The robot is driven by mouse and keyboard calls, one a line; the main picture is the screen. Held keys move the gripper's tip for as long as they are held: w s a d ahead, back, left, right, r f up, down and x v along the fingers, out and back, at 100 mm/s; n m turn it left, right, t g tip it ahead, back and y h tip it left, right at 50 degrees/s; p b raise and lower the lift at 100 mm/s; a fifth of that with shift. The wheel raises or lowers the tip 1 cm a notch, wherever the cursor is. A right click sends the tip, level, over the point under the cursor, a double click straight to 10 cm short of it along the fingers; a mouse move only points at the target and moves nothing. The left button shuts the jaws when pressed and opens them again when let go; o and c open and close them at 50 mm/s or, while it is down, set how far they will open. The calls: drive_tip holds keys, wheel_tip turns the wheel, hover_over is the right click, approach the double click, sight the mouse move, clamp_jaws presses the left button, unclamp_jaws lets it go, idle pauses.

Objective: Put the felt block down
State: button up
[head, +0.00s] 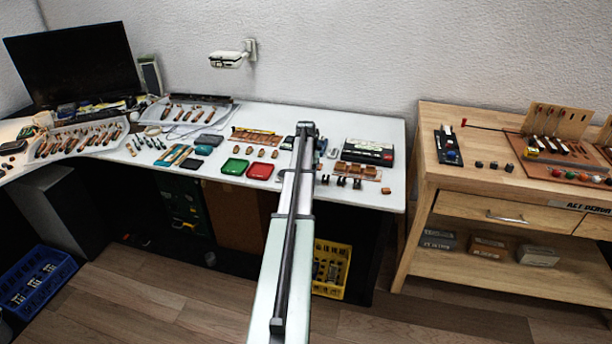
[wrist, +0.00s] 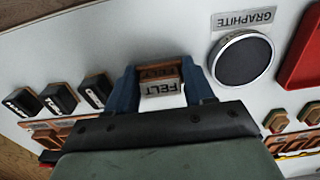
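The felt block (wrist: 158,72) is a small brown block with FELT lettering, seen in the wrist view between the two blue fingers of my gripper (wrist: 160,82). The fingers lie against its left and right sides. A grey FELT label (wrist: 162,89) shows at its near face; I cannot tell whether the block touches the white desk top. In the head view my gripper (head: 305,130) is over the right part of the white desk (head: 220,185), and my arm hides the block.
A round dark tin (wrist: 241,60) with a GRAPHITE label stands right of my gripper, and a red tray (wrist: 302,55) lies beyond it. Several dark labelled blocks (wrist: 60,97) stand to the left. A black box (head: 369,151) sits near the desk's back right.

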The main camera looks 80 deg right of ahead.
drive_tip(key=shift+o, duration=0.2)
wheel_tip(320, 180, up, 12)
drive_tip(key=shift+r, duration=0.15)
drive_tip(key=w+a+f+n+g+y, duration=0.15)
drive_tip(key=w+a+f+n, duration=0.45)
drive_tip(key=w+a+f, duration=1.95)
drive_tip(key=a+f+n, duration=0.1)
drive_tip(key=a+f, duration=0.2)
drive_tip(key=a, duration=0.4)
drive_tip(key=a+f+n, duration=0.1)
drive_tip(key=a+f, duration=0.2)
drive_tip(key=a, duration=0.5)
drive_tip(key=s+a+f+n+g, duration=0.15)
drive_tip(key=a+f, duration=0.35)
drive_tip(key=a, duration=0.7)
drive_tip(key=s+a+f+n+g, duration=0.1)
drive_tip(key=s+a+f+n, duration=0.3)
drive_tip(key=a, duration=0.8)
drive_tip(key=s+a+f+n+g, duration=0.1)
drive_tip(key=s+a+f+n, duration=0.1)
drive_tip(key=s+a, duration=0.6)
drive_tip(key=s+a+f+n+g+h, duration=0.1)
drive_tip(key=s+a+f+n, duration=0.1)
drive_tip(key=s+a, duration=0.7)
drive_tip(key=shift+a+f+g, duration=0.4)
drive_tip(key=shift+a+f, duration=0.05)
drive_tip(key=shift+f, duration=0.3)
drive_tip(key=shift+n, duration=0.25)
